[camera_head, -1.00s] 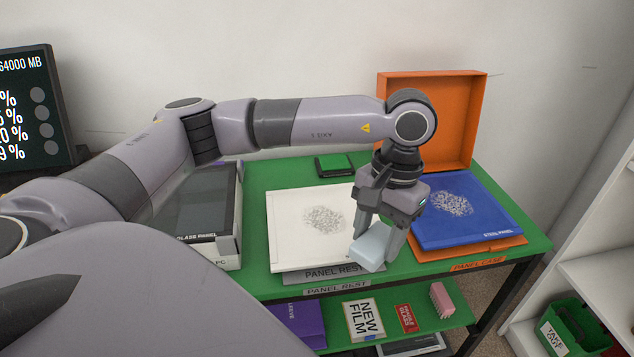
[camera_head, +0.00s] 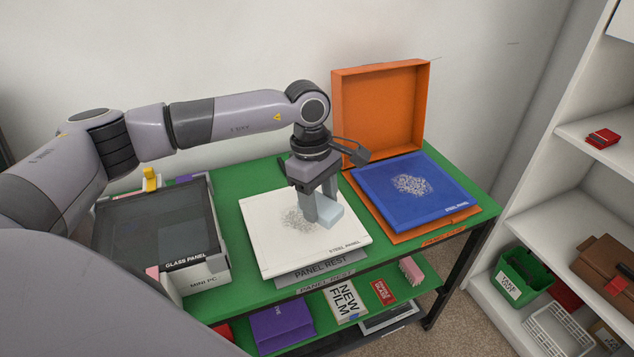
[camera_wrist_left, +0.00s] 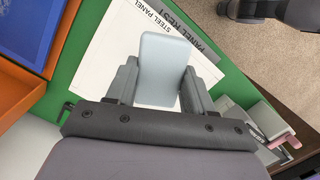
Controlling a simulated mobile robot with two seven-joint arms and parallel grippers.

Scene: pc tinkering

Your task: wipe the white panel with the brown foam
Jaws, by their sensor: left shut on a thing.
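The white panel (camera_head: 318,252) lies flat on the panel rest, marked "STEEL PANEL", with a grey speckled smudge (camera_head: 296,219) near its middle. My left gripper (camera_head: 320,208) points down over the panel's right part, shut on a pale blue-grey block (camera_head: 331,211). The block is just right of the smudge. I cannot tell whether it touches the panel. In the left wrist view the block (camera_wrist_left: 164,72) sits between the fingers and hides part of the white panel (camera_wrist_left: 105,62). I see no brown foam; the held block looks pale blue-grey. My right gripper is not in view.
A glass panel (camera_head: 155,222) on the mini PC stands at left. Green table (camera_head: 262,283) shows around the rest. White shelves (camera_head: 545,185) stand at far right.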

